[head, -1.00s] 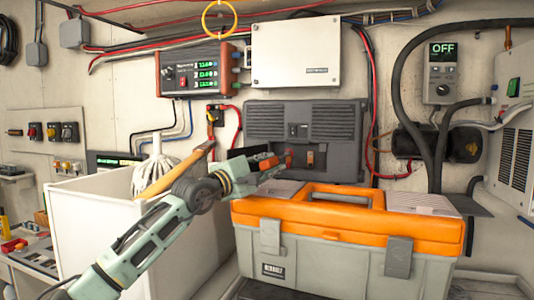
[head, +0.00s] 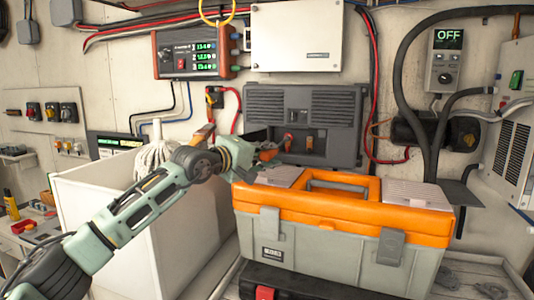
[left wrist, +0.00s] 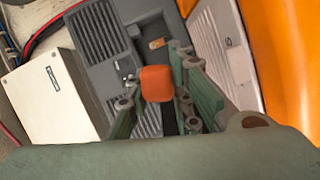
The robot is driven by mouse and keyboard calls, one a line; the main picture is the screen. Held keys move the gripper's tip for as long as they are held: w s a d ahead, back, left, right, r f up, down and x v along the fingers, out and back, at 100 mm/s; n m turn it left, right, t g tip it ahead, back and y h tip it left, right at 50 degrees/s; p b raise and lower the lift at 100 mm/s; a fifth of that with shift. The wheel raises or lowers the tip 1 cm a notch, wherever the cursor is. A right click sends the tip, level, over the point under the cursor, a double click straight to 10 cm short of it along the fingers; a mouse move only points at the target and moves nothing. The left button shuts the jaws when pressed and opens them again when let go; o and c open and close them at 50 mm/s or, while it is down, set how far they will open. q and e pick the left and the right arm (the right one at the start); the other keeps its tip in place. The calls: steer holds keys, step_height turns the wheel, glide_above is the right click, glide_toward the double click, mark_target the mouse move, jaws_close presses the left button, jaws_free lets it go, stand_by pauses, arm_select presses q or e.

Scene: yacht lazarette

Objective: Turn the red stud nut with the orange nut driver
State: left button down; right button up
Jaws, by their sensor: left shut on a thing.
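The orange nut driver (head: 268,153) is in my left gripper (head: 256,160), held in front of the grey vented panel (head: 345,101). In the left wrist view its orange end (left wrist: 157,83) shows between the green fingers of my left gripper (left wrist: 155,105); its far end is hidden. A small red part (head: 289,137), likely the red stud nut, sits in the panel's dark recess, up and right of the driver. An orange-brown part (head: 310,143) is beside it. I see the driver apart from the red part. My right gripper is out of view.
A grey toolbox with an orange lid (head: 410,225) stands right of and below my left gripper. A white bin (head: 110,240) with a mop head (head: 152,160) stands behind my left arm. Red and black cables run beside the panel.

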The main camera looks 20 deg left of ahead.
arm_select(q)
steer(key=shift+s+b, duration=0.4)
steer(key=shift+s, duration=0.05)
steer(key=shift+s+r, duration=0.1)
